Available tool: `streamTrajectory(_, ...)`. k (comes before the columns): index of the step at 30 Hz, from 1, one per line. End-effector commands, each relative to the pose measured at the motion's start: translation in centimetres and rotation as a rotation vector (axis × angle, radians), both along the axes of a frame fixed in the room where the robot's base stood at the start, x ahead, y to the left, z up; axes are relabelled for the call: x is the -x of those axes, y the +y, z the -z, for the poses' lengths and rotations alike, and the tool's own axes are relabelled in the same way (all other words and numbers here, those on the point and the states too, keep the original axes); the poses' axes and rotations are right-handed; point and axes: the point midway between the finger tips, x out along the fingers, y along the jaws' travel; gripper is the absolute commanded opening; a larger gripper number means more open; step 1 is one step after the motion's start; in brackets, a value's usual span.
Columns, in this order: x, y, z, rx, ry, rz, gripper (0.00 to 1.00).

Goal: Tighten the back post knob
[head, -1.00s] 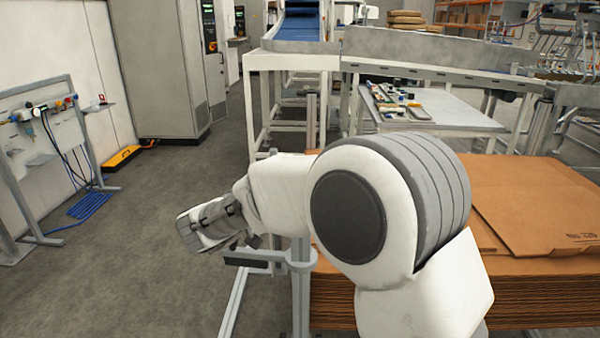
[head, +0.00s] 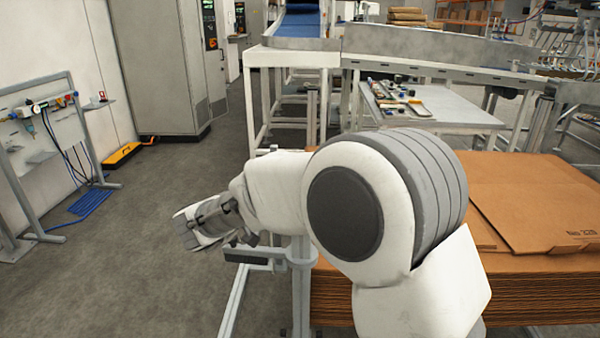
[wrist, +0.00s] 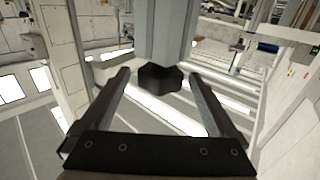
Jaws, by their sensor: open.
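The knob (wrist: 161,79) is black and lobed. In the wrist view it sits at the end of a light grey post part (wrist: 165,32), between the tips of my gripper (wrist: 160,74). The two dark fingers are spread wide with a visible gap on each side of the knob; I cannot tell whether the tips reach past it. The knob cannot be made out there, and my arm hides part of the post.
A stack of flat cardboard (head: 535,200) lies right of the post. A conveyor frame (head: 400,68) and a steel table (head: 450,108) with small parts stand behind. A panel stand (head: 60,140) is at the left. The floor between it and the post is open.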

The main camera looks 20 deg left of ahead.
Motion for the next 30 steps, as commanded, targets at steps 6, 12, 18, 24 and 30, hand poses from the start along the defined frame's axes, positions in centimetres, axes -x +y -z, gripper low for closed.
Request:
streamTrajectory(6, 4.0, 2.1, -0.1, 0.0, 0.0, -0.007, 0.95)
streamTrajectory(12, 8.5, 4.3, -0.1, 0.0, 0.0, -0.007, 0.95)
streamTrajectory(18, 12.3, 6.2, -0.1, 0.0, 0.0, -0.005, 0.95)
streamTrajectory(24, 14.5, 7.2, -0.1, 0.0, -0.001, -0.003, 0.95)
streamTrajectory(30, 15.0, 7.4, 0.0, -0.001, 0.0, -0.001, 0.95)
